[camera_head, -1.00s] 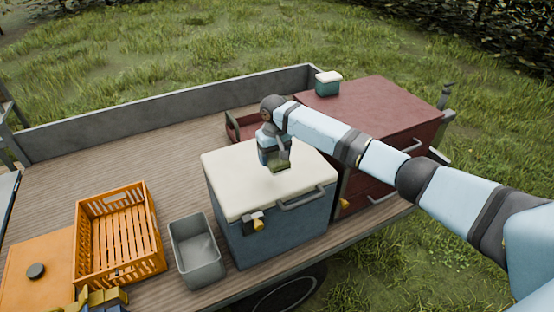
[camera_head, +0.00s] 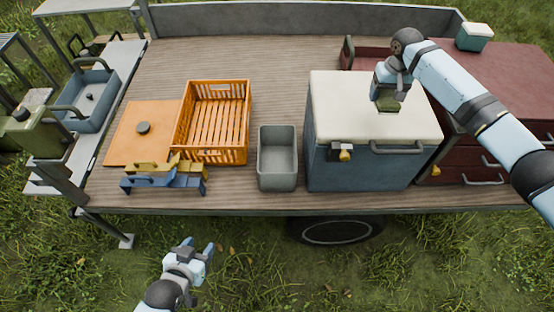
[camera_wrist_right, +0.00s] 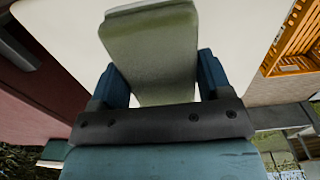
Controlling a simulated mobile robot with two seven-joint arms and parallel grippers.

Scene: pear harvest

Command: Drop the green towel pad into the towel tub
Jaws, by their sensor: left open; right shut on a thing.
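The green towel pad (camera_head: 387,104) is held in my right gripper (camera_head: 389,94), over the cream lid of the blue cooler. In the right wrist view the pad (camera_wrist_right: 152,62) sticks out from between the two blue fingers. I cannot tell whether it touches the lid. A grey, open tub (camera_head: 277,185), apparently the towel tub, stands on the trailer bed just left of the cooler and looks empty. My left gripper (camera_head: 208,249) is open and empty, low in front of the trailer.
The cooler (camera_head: 355,170) stands between the tub and a dark red drawer cabinet (camera_head: 500,80). An orange crate (camera_head: 212,155) is left of the tub, with blue and yellow tools (camera_head: 165,180) near the front edge. A teal box (camera_head: 474,42) sits on the cabinet.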

